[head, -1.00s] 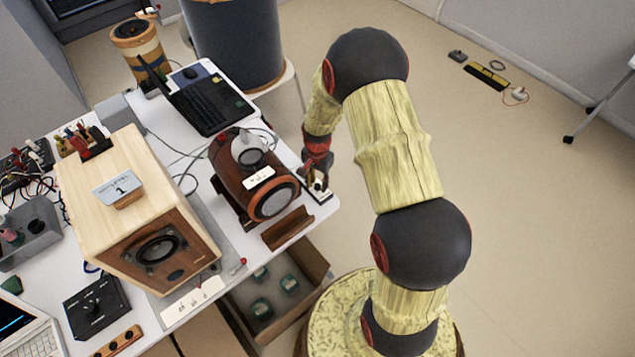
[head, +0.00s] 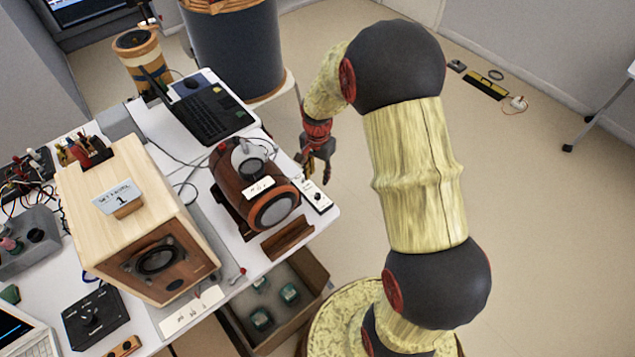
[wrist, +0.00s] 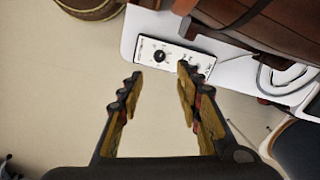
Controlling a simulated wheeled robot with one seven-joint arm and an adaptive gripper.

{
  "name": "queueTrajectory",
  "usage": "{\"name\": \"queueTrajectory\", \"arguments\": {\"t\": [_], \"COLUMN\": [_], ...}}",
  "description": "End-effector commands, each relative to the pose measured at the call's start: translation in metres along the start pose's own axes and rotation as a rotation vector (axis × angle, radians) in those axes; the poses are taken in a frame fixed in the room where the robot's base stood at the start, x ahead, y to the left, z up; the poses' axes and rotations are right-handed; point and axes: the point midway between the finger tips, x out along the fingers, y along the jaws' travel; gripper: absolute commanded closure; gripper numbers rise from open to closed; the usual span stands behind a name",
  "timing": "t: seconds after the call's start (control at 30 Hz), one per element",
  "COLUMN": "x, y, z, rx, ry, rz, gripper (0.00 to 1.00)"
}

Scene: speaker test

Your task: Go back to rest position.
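My gripper (head: 319,169) hangs just off the right edge of the white table, beside the brown cylindrical speaker. In the wrist view my gripper (wrist: 157,92) is open, its two fingers apart with bare floor between them. A small white control box with a black knob (head: 313,196) lies at the table edge, close to the gripper in the head view. In the wrist view the white box (wrist: 172,57) lies beyond the fingertips, partly behind the right finger.
The brown speaker (head: 266,206) and the large wooden speaker (head: 111,234) stand on the table (head: 317,225). A laptop (head: 213,115) lies farther back. An open cardboard box (head: 317,278) with green items sits below the table's front edge.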

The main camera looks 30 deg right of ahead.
Motion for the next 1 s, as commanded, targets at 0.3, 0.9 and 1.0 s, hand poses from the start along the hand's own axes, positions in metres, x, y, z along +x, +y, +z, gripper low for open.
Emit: {"name": "queueTrajectory", "arguments": {"t": [0.3,0.9,1.0], "x": [-0.015,-0.014,-0.009], "y": [0.001,0.002,0.015], "z": [0.001,0.002,0.013], "rx": [0.000,-0.081,-0.182], "ry": [-0.001,-0.007,-0.037], "rz": [0.001,0.008,0.035], "gripper": [0.65,0.65,0.65]}}
